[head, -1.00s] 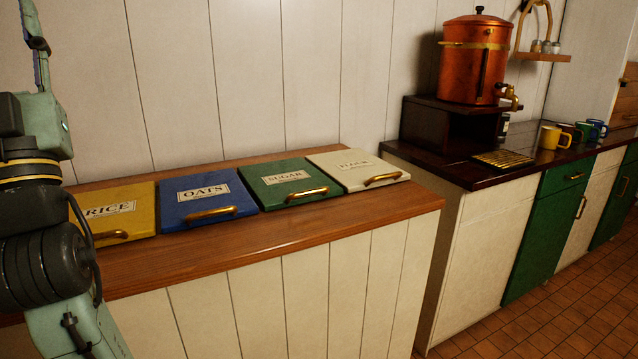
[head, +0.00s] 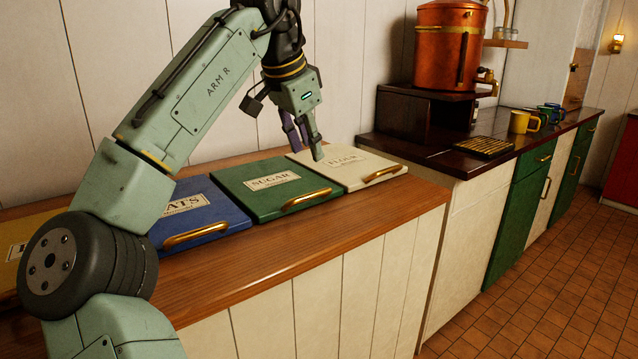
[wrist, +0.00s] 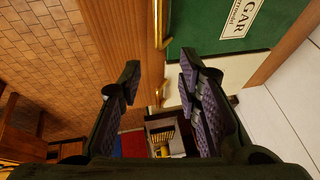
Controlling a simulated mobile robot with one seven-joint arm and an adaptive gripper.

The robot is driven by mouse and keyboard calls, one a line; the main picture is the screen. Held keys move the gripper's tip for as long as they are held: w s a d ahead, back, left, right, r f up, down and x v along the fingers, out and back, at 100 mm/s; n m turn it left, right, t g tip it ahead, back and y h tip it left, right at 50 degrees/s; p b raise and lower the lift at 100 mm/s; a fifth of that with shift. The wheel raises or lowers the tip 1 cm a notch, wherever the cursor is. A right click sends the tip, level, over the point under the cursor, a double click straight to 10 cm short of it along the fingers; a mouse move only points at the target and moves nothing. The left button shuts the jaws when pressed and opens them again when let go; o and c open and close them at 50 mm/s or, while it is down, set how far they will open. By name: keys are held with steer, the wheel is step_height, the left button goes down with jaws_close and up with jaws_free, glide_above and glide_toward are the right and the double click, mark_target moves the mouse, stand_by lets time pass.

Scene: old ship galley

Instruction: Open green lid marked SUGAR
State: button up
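The green lid marked SUGAR (head: 240,190) lies flat and shut in the wooden counter, between the blue and white lids. Its brass handle (head: 306,199) runs along its front edge. In the wrist view the green lid (wrist: 205,24) fills the upper right, with part of its label showing. My gripper (head: 304,150) points downward above the white FLOUR lid (head: 362,172), near its border with the green lid.
The blue OATS lid (head: 190,217) is partly behind my arm, and the yellow lid (head: 16,245) is at far left. A dark counter (head: 430,152) with a copper urn (head: 450,45), a mat and mugs stands at right.

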mark_target(322, 190)
steer(key=x, duration=1)
steer(key=shift+f, duration=0.4)
steer(key=shift+c, duration=0.5)
jaws_close()
